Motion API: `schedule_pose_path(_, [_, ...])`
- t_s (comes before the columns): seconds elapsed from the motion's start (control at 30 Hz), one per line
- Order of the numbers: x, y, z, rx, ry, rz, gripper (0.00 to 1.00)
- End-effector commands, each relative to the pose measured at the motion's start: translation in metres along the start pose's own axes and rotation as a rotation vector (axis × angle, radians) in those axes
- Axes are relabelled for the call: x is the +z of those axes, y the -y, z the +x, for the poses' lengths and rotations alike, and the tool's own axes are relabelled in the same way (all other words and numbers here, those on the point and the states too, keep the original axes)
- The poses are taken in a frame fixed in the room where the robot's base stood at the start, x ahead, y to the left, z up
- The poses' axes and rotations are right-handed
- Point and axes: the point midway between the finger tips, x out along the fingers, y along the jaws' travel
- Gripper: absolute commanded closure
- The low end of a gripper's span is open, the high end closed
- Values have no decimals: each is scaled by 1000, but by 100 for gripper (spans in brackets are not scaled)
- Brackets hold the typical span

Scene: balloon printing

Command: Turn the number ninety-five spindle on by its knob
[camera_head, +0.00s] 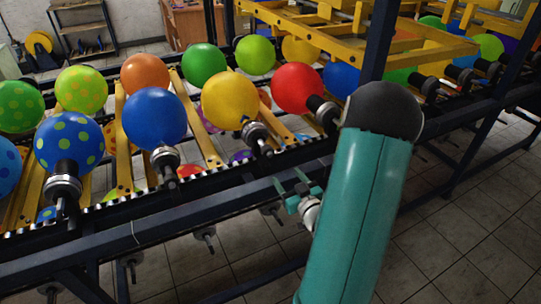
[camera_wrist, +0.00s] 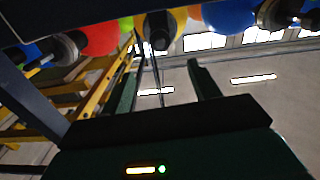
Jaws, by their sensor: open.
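A row of black-and-silver spindles holds balloons along the dark rail. The yellow balloon's spindle (camera_head: 257,138) and the red balloon's spindle (camera_head: 322,110) are nearest my gripper (camera_head: 304,188). Small knobs hang under the rail, one below the yellow balloon's spindle (camera_head: 208,238). No number is readable, so I cannot tell which spindle is ninety-five. My gripper is open and empty, in front of the rail and below spindle height. In the wrist view my gripper (camera_wrist: 165,82) has its fingers apart, with a dark spindle end (camera_wrist: 160,28) beyond them in front of a yellow balloon.
The dark front rail (camera_head: 235,180) and a dark upright post (camera_head: 378,40) stand close to my arm. A yellow frame (camera_head: 335,45) sits above the line at the back. Several balloons, such as the blue one (camera_head: 154,118), crowd the row. Tiled floor (camera_head: 460,240) is free at the right.

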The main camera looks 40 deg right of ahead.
Motion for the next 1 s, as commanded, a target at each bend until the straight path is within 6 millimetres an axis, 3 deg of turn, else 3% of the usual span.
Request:
schedule_pose_path(0.6, [0, 1, 109, -1, -1, 5, 39])
schedule_pose_path(0.8, [0, 1, 131, -1, -1, 6, 39])
schedule_pose_path(1.0, [0, 1, 134, -1, 1, 6, 39])
